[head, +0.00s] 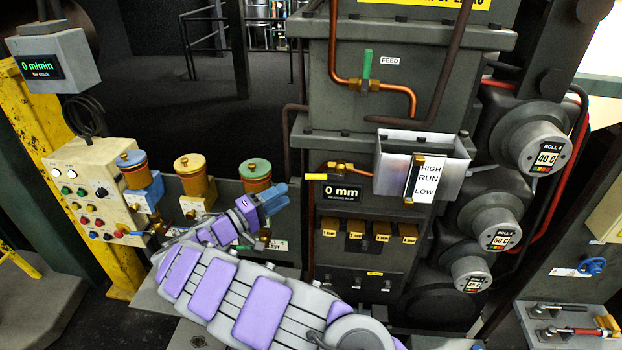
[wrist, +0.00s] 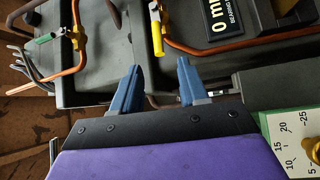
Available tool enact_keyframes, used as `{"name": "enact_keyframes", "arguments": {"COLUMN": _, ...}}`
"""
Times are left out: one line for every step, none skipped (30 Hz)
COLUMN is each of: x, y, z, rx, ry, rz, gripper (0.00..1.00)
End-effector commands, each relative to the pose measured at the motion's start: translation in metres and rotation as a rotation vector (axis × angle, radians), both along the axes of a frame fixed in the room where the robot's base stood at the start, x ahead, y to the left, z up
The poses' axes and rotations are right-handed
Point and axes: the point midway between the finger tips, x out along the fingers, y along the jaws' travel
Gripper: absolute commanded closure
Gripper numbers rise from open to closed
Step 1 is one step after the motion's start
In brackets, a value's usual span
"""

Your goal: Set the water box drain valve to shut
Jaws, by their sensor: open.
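The water box is a grey metal trough (head: 450,178) with a HIGH/RUN/LOW scale on its front. At its left is a small brass valve (head: 343,166) on a copper pipe, with a yellow lever (head: 315,177) lying level and pointing left; I read no drain label on it. In the wrist view the yellow lever (wrist: 157,38) is ahead of the fingers, at the top middle. My gripper (head: 274,196) is open and empty, left of and a little below the lever, not touching it. It also shows in the wrist view (wrist: 158,80).
A FEED valve with an upright green handle (head: 367,64) is above. A "0 mm" display (head: 342,193) is just below the yellow lever. Several coloured pots, including a green-topped one (head: 255,172), stand left, close to my gripper. Rolls (head: 530,145) are at right.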

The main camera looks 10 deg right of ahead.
Motion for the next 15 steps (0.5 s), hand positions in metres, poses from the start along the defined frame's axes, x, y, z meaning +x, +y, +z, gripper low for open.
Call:
{"name": "enact_keyframes", "arguments": {"x": 0.004, "y": -0.012, "z": 0.002, "rx": -0.001, "ry": -0.002, "rz": -0.007, "gripper": 0.57}}
{"name": "enact_keyframes", "arguments": {"x": 0.006, "y": -0.018, "z": 0.003, "rx": -0.002, "ry": -0.002, "rz": -0.008, "gripper": 0.57}}
{"name": "enact_keyframes", "arguments": {"x": 0.010, "y": -0.025, "z": 0.005, "rx": -0.001, "ry": -0.003, "rz": -0.007, "gripper": 0.57}}
{"name": "enact_keyframes", "arguments": {"x": 0.013, "y": -0.031, "z": 0.005, "rx": 0.001, "ry": -0.002, "rz": -0.007, "gripper": 0.57}}
{"name": "enact_keyframes", "arguments": {"x": 0.015, "y": -0.035, "z": 0.006, "rx": 0.001, "ry": -0.002, "rz": -0.005, "gripper": 0.57}}
{"name": "enact_keyframes", "arguments": {"x": 0.019, "y": -0.041, "z": 0.007, "rx": 0.000, "ry": -0.003, "rz": -0.004, "gripper": 0.57}}
{"name": "enact_keyframes", "arguments": {"x": 0.022, "y": -0.046, "z": 0.008, "rx": 0.000, "ry": -0.003, "rz": -0.005, "gripper": 0.57}}
{"name": "enact_keyframes", "arguments": {"x": 0.024, "y": -0.051, "z": 0.008, "rx": 0.000, "ry": -0.002, "rz": -0.006, "gripper": 0.57}}
{"name": "enact_keyframes", "arguments": {"x": 0.028, "y": -0.058, "z": 0.009, "rx": -0.001, "ry": -0.003, "rz": -0.006, "gripper": 0.57}}
{"name": "enact_keyframes", "arguments": {"x": 0.030, "y": -0.062, "z": 0.010, "rx": -0.001, "ry": -0.003, "rz": -0.007, "gripper": 0.57}}
{"name": "enact_keyframes", "arguments": {"x": 0.032, "y": -0.066, "z": 0.011, "rx": -0.002, "ry": -0.003, "rz": -0.006, "gripper": 0.57}}
{"name": "enact_keyframes", "arguments": {"x": 0.035, "y": -0.071, "z": 0.011, "rx": -0.004, "ry": -0.002, "rz": -0.005, "gripper": 0.57}}
{"name": "enact_keyframes", "arguments": {"x": 0.037, "y": -0.074, "z": 0.012, "rx": -0.003, "ry": -0.002, "rz": -0.005, "gripper": 0.57}}
{"name": "enact_keyframes", "arguments": {"x": 0.039, "y": -0.077, "z": 0.012, "rx": -0.003, "ry": -0.002, "rz": -0.004, "gripper": 0.57}}
{"name": "enact_keyframes", "arguments": {"x": 0.042, "y": -0.081, "z": 0.013, "rx": -0.003, "ry": -0.002, "rz": -0.003, "gripper": 0.57}}
